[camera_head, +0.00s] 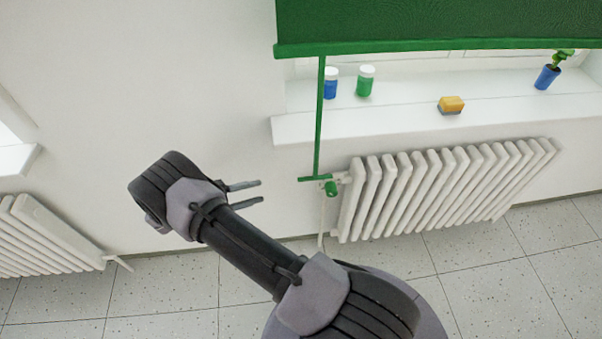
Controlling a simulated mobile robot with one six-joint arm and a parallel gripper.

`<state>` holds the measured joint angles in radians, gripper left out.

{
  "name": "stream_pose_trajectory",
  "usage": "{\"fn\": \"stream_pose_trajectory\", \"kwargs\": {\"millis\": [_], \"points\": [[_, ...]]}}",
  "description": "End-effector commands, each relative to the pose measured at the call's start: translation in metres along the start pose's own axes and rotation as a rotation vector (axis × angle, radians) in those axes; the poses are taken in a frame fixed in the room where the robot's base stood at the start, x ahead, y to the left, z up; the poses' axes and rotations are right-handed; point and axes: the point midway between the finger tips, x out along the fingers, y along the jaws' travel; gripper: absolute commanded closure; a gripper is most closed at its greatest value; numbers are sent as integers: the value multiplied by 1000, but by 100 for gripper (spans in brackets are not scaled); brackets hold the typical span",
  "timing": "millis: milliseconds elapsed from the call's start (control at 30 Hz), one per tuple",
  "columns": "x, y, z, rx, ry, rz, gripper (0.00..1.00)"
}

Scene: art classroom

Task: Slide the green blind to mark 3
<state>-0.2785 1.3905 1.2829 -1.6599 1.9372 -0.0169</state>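The green blind (420,22) hangs across the window at the top right, its lower edge above the sill. A thin green rod (319,120) hangs down from the left part of its lower edge and ends in a short green crossbar (314,178) near the radiator valve. My gripper (260,191) is open, its two thin fingers apart and pointing right. It is empty and stands to the left of the crossbar, apart from it in the picture. No numbered marks can be made out.
A white radiator (440,190) with a green valve knob (331,189) stands under the sill (400,118). On the sill are a blue jar (331,87), a green jar (365,84), a yellow sponge (452,104) and a potted plant (547,76). Another radiator (45,235) is at left.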

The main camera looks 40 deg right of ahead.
Motion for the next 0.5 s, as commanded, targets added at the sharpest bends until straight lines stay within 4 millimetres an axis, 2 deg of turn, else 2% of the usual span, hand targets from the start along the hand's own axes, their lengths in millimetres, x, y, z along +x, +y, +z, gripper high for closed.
{"fn": "stream_pose_trajectory", "kwargs": {"millis": [167, 300, 500], "points": [[32, -2, 0, -3, -4, 4, 64], [75, -2, -1, -3, -4, 3, 64], [129, -2, -1, -2, -4, 2, 64]]}}
